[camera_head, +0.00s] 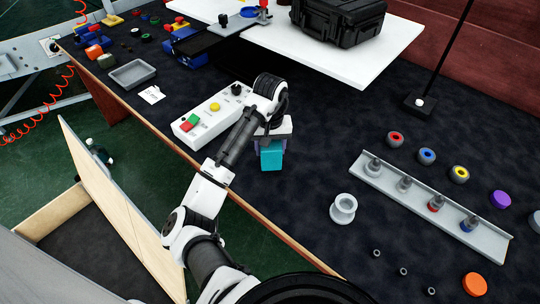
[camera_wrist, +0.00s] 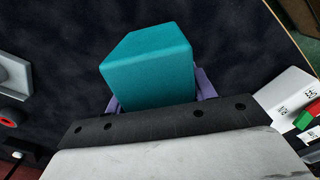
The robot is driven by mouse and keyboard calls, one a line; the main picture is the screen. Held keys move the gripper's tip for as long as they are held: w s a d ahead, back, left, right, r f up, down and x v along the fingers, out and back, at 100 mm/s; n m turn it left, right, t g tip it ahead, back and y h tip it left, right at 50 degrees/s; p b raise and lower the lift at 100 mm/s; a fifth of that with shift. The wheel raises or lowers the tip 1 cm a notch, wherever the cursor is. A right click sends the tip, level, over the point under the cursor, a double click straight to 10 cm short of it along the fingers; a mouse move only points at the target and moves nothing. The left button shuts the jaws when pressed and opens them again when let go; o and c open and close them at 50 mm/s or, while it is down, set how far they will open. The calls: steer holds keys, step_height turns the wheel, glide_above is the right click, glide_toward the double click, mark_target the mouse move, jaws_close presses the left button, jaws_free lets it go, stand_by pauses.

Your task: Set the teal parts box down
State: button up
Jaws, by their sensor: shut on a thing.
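The teal parts box (camera_head: 271,156) is in my gripper, over the dark table top (camera_head: 300,215). In the wrist view the teal parts box (camera_wrist: 147,68) fills the space between the purple fingers of my gripper (camera_wrist: 157,100). My gripper (camera_head: 271,142) is shut on the box, one finger on each side. The box's upper part is hidden by the gripper in the head view. I cannot tell whether its underside touches the table.
A white control box (camera_head: 212,113) with coloured buttons stands left of my gripper. A grey rail (camera_head: 430,207) with several posts lies to the right, and a white flanged spool (camera_head: 343,208) stands before it. A white board (camera_head: 340,48) with a black case (camera_head: 338,18) is behind. Bare table lies around the box.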

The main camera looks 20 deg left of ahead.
steer(key=shift+f, duration=1.85)
steer(key=shift+f, duration=0.15)
steer(key=o, duration=1.2)
